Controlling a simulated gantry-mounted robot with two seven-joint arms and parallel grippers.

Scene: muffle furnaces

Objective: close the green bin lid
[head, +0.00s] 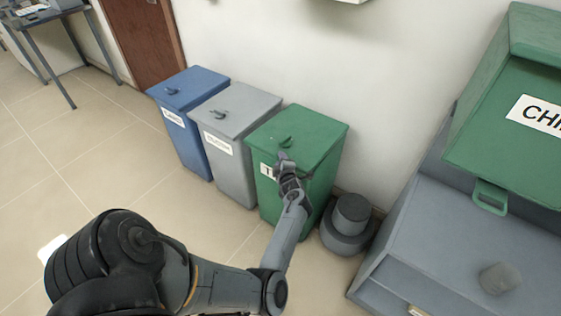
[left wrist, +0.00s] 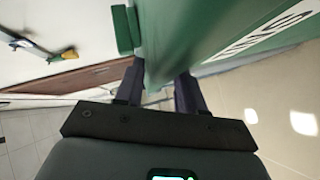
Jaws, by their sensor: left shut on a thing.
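The green bin (head: 265,205) stands at the right end of a row of three bins. Its green lid (head: 310,130) lies flat over the top and looks down or nearly down; any small gap cannot be made out. My left gripper (head: 284,160) is at the lid's front edge, just below the handle, and covers part of the white label. In the left wrist view, the fingers (left wrist: 160,78) stand either side of a green edge and are shut on it. My right gripper is not in view.
A grey bin (head: 225,155) and a blue bin (head: 195,130) stand left of the green one. A grey round container (head: 347,225) is on the floor to its right. A grey cabinet (head: 450,265) with a green furnace (head: 520,95) fills the right side.

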